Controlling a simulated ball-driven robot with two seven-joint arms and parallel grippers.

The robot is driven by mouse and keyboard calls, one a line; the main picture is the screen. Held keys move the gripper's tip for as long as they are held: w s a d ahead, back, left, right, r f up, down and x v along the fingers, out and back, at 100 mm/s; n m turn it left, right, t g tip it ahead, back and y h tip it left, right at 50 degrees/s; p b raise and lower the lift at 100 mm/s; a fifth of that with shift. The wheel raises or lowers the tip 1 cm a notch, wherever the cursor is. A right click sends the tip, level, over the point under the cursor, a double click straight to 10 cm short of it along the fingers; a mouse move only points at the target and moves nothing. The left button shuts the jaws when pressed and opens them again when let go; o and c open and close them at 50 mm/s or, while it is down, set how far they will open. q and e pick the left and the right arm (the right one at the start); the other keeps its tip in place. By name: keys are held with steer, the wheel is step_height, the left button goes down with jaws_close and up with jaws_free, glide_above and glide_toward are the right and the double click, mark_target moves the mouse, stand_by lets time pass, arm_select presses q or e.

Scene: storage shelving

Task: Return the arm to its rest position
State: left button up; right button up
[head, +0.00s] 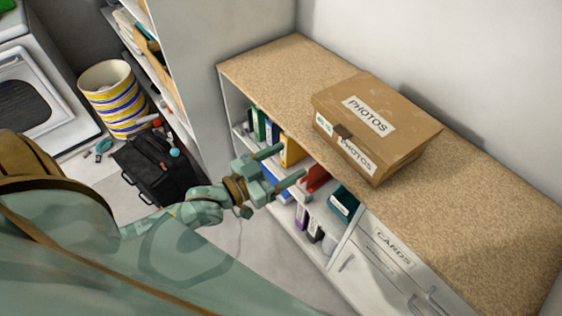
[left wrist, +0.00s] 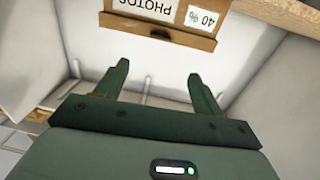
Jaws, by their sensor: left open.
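My left gripper (head: 284,165) is green and in the head view it is held in front of the open shelf of the low cabinet, below and left of the box. Its two fingers are spread with nothing between them. In the left wrist view the fingers (left wrist: 160,82) also stand apart and empty. My left arm comes in from the left. My right gripper is not in view.
The low cabinet's speckled top (head: 480,195) is clear around the box. Binders (head: 291,150) stand on its shelves, and a drawer marked CARDS (head: 394,247) is at the lower right. A black case (head: 158,168), a striped bin (head: 113,98) and a white appliance (head: 40,95) stand at the left.

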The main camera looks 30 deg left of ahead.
arm_select(q)
steer(key=shift+s+a, duration=0.1)
steer(key=shift+s, duration=0.2)
